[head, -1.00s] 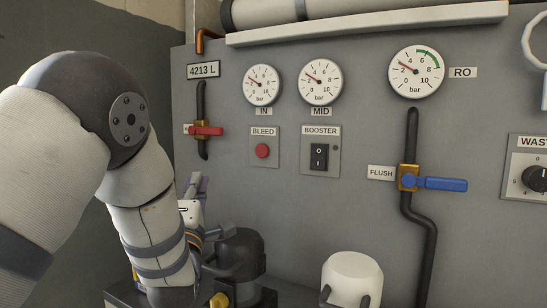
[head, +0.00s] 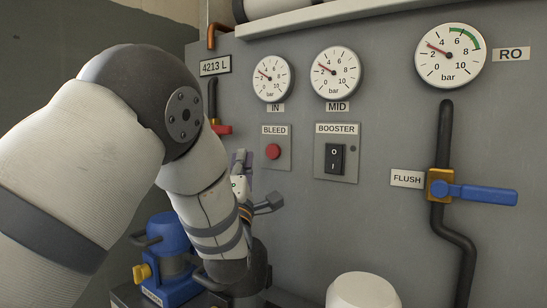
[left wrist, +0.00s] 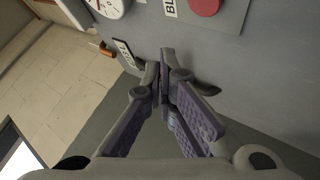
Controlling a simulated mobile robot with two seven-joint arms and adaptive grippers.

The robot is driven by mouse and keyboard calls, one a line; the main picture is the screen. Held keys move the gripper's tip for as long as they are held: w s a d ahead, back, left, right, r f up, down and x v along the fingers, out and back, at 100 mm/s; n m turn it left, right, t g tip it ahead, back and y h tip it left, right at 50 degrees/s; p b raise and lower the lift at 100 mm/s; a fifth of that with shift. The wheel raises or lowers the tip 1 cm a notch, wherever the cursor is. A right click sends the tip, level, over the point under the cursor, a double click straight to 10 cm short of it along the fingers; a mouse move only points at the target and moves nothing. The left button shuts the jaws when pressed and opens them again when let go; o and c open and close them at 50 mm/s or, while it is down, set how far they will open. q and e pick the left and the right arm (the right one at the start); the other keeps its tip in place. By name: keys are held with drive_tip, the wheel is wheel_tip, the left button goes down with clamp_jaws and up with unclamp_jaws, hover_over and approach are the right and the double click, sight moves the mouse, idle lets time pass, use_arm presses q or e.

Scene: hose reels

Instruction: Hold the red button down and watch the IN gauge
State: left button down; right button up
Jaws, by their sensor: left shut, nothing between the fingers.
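The red button (head: 273,152) sits under the BLEED label on the grey panel; it also shows at the top edge of the left wrist view (left wrist: 205,4). The IN gauge (head: 272,78) is above it, its needle between 2 and 4 bar. The gauge is cut off in the left wrist view (left wrist: 108,4). My left gripper (head: 243,160) is left of and slightly below the button, apart from it, partly hidden by my forearm. Its purple-padded fingers meet at the tips in the left wrist view (left wrist: 163,72), with nothing between them. My right gripper is out of view.
The BOOSTER switch (head: 335,159) and MID gauge (head: 336,73) are right of the button. A red valve lever (head: 222,130) is left, partly behind my arm. The FLUSH blue lever (head: 480,194) sticks out right. A blue canister (head: 167,235) and a white rounded object (head: 362,291) stand below.

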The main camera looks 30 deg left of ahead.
sight(272, 151)
use_arm(q)
drive_tip(key=shift+w+d+b, duration=0.15)
drive_tip(key=shift+w+b, duration=0.25)
drive_tip(key=shift+w, duration=1.05)
drive_tip(key=shift+w+d+b, duration=0.1)
drive_tip(key=shift+w+b, duration=0.3)
drive_tip(key=shift+w, duration=1.05)
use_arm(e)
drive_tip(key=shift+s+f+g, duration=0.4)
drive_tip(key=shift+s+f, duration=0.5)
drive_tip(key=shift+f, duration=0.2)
use_arm(q)
drive_tip(key=shift+w, duration=0.4)
